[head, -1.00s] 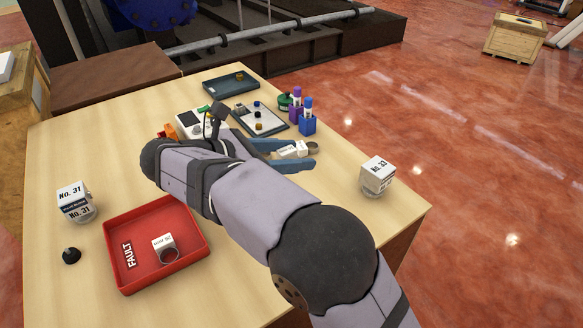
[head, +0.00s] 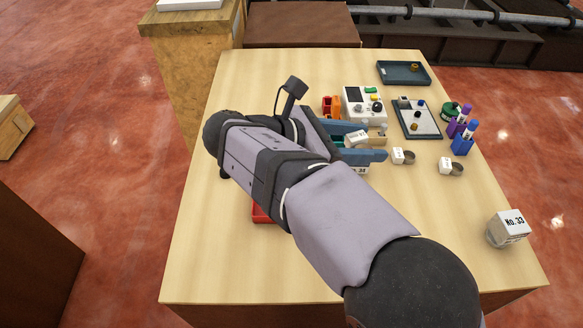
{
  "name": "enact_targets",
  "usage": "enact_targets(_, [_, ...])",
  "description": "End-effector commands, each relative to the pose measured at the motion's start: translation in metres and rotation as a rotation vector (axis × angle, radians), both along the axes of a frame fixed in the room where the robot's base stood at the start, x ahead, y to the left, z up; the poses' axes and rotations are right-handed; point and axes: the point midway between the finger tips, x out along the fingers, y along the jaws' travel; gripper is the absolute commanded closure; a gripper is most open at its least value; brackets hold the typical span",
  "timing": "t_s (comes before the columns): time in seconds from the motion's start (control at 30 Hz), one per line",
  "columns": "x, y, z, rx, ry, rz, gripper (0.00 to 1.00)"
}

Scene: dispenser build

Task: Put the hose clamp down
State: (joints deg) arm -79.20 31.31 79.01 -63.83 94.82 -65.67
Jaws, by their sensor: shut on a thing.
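My gripper (head: 374,146) is at the middle of the table, with its two blue fingers closed around a hose clamp with a white tag (head: 356,138). The clamp's ring is mostly hidden between the fingers. Two other small ring-shaped clamps with white tags lie to the right of my gripper on the table: one nearer (head: 398,155) and one farther right (head: 446,165). I cannot tell how high the held clamp is above the table.
A white labelled block, No. 33 (head: 508,228), stands at the right edge. Another labelled block and a red tray (head: 262,215) are partly hidden by my arm. A meter (head: 364,105), a small panel, a dark tray (head: 404,84) and purple and blue bottles stand behind. The front left is clear.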

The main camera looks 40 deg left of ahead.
Motion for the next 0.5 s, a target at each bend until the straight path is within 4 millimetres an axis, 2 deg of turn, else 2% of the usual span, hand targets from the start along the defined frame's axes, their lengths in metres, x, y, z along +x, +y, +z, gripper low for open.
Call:
enact_targets(0.03, [-0.015,0.011,0.014,-0.003,0.001,0.052,0.76])
enact_targets(0.2, [-0.045,0.043,0.013,-0.007,0.001,0.215,0.76])
enact_targets(0.33, [-0.045,0.058,-0.009,-0.006,0.002,0.304,0.76])
enact_targets(0.5, [-0.043,0.080,-0.026,-0.003,0.000,0.402,0.76])
